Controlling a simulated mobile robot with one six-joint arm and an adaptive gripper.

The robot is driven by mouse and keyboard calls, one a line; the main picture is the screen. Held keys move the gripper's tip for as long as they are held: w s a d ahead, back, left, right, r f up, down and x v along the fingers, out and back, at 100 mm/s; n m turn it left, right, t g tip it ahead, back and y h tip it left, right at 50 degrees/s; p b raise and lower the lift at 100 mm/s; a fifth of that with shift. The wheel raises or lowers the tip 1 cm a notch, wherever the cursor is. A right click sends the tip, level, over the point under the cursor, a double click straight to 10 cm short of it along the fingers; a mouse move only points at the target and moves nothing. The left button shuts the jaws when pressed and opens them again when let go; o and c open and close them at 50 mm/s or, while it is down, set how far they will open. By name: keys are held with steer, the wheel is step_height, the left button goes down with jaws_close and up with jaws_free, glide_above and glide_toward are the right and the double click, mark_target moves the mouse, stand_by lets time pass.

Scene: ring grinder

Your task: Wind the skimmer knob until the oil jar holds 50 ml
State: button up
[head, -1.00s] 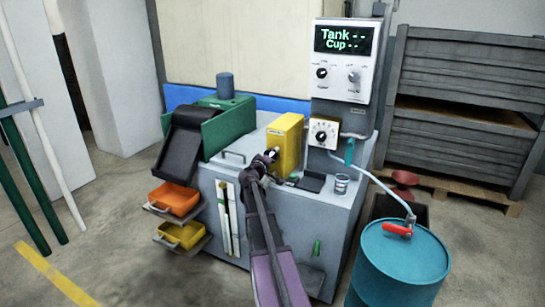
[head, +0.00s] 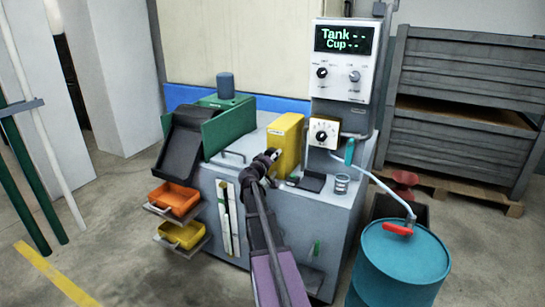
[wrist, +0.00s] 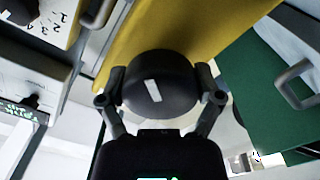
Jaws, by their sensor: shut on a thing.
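The skimmer is a yellow box (head: 287,141) on top of the grey tank. Its round black knob (wrist: 156,90), with a white mark, shows in the wrist view against the yellow face. My gripper (wrist: 160,98) has one finger on each side of the knob and is shut on it. In the head view my gripper (head: 270,156) is at the box's front and hides the knob. A small clear jar (head: 342,184) stands on the tank top, right of the skimmer; its oil level is too small to read. The display (head: 343,39) reads "Tank --" and "Cup --".
A white dial box (head: 323,133) sits right of the skimmer, below the control panel (head: 343,82). A green unit (head: 232,123) is on the left. A blue drum (head: 398,265) with a red-handled valve stands at the front right. Orange (head: 174,198) and yellow (head: 182,234) bins hang at the left.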

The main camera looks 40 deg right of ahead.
steer(key=o, duration=0.9)
steer(key=v, duration=1.2)
